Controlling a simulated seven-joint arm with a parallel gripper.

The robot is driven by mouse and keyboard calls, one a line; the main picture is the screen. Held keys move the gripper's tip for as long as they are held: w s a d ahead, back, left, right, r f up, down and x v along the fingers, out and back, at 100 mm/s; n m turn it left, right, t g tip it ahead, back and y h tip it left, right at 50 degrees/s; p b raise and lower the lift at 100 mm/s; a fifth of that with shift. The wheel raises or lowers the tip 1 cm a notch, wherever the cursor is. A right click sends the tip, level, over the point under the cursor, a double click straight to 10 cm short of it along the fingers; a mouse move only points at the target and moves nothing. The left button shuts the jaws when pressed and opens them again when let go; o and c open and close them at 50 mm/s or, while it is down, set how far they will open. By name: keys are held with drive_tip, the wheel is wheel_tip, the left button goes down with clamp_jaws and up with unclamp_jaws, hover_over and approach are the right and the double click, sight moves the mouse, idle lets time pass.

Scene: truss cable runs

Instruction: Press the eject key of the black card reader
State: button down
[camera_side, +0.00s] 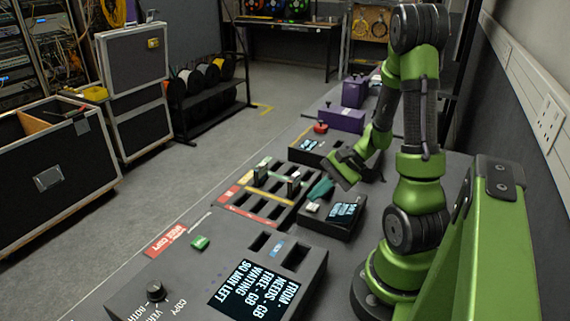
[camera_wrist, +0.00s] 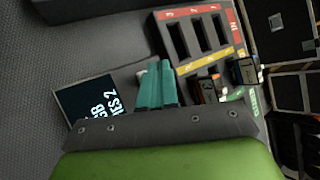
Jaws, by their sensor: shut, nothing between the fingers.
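The black card reader (camera_side: 334,228) sits on the bench in the middle of the side view, with a lit text screen (camera_side: 346,210). A small pale key (camera_side: 312,207) is on its top, left of the screen. My gripper (camera_side: 318,191) has teal fingers, shut and empty, with tips just above and behind that key; I cannot tell whether they touch anything. In the wrist view my shut fingers (camera_wrist: 158,68) point at the reader's edge. The reader's screen (camera_wrist: 88,104) is left of them, and a pale patch, likely the key (camera_wrist: 141,73), is close beside the tips.
A slotted tray (camera_side: 270,205) with coloured strips and a few upright cards stands left of the reader. A larger console (camera_side: 190,285) with a knob is in front. A device with a red button (camera_side: 320,127) and purple boxes (camera_side: 342,119) are behind.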

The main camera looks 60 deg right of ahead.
sight(317, 206)
drive_tip(key=shift+f, duration=0.1)
drive_tip(key=shift+f, duration=0.35)
drive_tip(key=shift+f, duration=0.5)
idle(0.8)
drive_tip(key=shift+r, duration=0.95)
drive_tip(key=shift+r, duration=0.1)
drive_tip(key=shift+r, duration=2.4)
